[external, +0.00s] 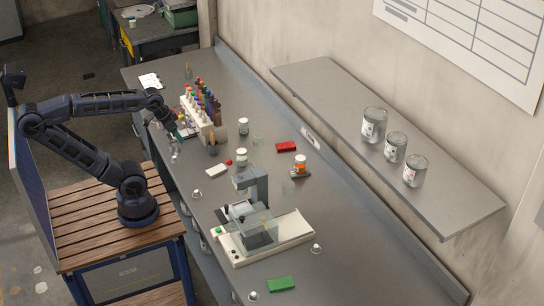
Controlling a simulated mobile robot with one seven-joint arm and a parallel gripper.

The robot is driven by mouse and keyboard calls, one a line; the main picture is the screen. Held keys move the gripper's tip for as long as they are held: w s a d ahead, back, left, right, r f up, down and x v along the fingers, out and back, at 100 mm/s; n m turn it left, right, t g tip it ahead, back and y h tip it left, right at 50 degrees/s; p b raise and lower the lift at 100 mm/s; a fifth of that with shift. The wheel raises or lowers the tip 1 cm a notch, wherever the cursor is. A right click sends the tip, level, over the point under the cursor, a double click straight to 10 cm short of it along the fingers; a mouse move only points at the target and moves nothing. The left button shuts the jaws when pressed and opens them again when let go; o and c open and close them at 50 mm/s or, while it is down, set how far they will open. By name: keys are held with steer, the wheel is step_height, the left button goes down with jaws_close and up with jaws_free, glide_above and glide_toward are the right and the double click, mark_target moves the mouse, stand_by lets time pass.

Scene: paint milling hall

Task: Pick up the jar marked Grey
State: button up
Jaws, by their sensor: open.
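Several small jars stand on the long grey bench, with labels too small to read, so I cannot tell which is marked Grey. Another pale-lidded jar (241,157) stands nearer, behind the balance. A jar with an orange label (301,165) stands to its right on a dark base. My gripper (175,153) is open at the bench's left edge, left of these jars and apart from them. It is small in view and nothing shows between its fingers.
A rack of coloured bottles (205,112) stands close by my gripper. A balance with a clear shield (265,235) takes up the front bench. A wall shelf (340,105) carries three metal cans.

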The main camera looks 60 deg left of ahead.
steer(key=shift+w, duration=0.1)
steer(key=w+a+r+n+g, duration=0.1)
steer(key=w+a+r+n, duration=0.15)
steer(key=w, duration=0.45)
steer(key=w+a+r+n, duration=0.1)
steer(key=w+a+n, duration=0.2)
steer(key=w, duration=0.5)
steer(key=n+g, duration=0.4)
steer(key=n, duration=0.8)
glide_above(244, 121)
steer(key=f, duration=2.4)
steer(key=shift+w+f, duration=0.2)
steer(key=shift+a+f+n, duration=0.1)
steer(key=shift+f+n, duration=0.1)
steer(key=shift+n, duration=0.05)
step_height(244, 121, down, 11)
steer(key=shift+s+a+r, duration=0.1)
steer(key=shift+a+r, duration=0.05)
steer(key=shift+r, duration=0.05)
